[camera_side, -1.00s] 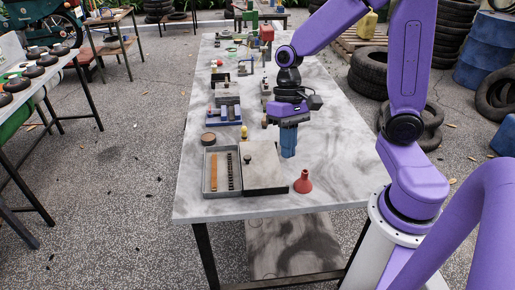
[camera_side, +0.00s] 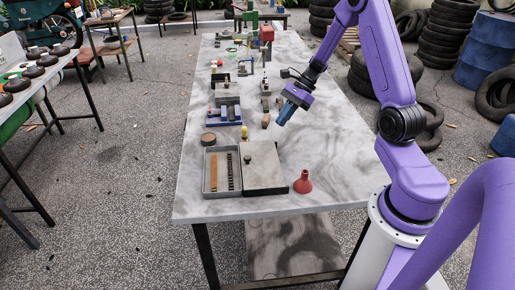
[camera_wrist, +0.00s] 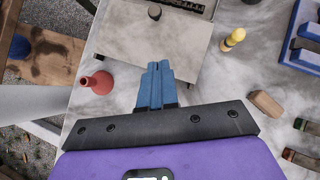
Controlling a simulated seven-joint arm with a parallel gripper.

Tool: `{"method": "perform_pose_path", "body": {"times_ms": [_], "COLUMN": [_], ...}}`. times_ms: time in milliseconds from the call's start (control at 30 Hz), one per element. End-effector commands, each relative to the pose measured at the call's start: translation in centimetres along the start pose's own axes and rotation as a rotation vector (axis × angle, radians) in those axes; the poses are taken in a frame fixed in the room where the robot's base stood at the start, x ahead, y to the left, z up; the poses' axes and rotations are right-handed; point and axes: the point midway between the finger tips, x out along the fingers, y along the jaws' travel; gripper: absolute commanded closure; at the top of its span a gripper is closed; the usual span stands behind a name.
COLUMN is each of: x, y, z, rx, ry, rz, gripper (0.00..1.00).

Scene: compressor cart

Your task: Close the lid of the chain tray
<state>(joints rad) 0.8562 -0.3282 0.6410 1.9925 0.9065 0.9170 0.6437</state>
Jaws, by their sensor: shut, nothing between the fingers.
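The chain tray (camera_side: 207,176) is a grey box near the table's front left, with a brown strip and a dark chain lying inside. Its flat grey lid (camera_side: 268,176) lies beside it on the right, leaving the tray's inside uncovered. A dark round knob (camera_side: 248,159) stands near the lid's left edge. In the wrist view the lid (camera_wrist: 145,45) and its knob (camera_wrist: 154,12) are ahead of the fingers, with part of the tray at the top edge. My gripper (camera_side: 282,119) has blue fingers, shut and empty, tilted above the table behind the lid; its fingertips (camera_wrist: 158,66) show in the wrist view.
A red funnel (camera_side: 302,183) stands just right of the lid. A round brown tin (camera_side: 208,139), a yellow-topped piece (camera_side: 244,132) and a wooden block (camera_side: 265,121) are behind the tray. A blue rack (camera_side: 226,116) stands farther back. The table right of the lid is mostly clear.

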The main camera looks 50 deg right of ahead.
Motion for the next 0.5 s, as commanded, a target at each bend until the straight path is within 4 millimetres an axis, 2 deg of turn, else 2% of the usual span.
{"method": "perform_pose_path", "body": {"times_ms": [167, 500], "x": [2.5, 8.9], "y": [0.2, 0.2], "z": [0.0, 0.1], "rx": [-0.001, -0.004], "ry": [0.001, 0.001], "rz": [0.008, 0.009], "gripper": [1.00, 1.00]}}
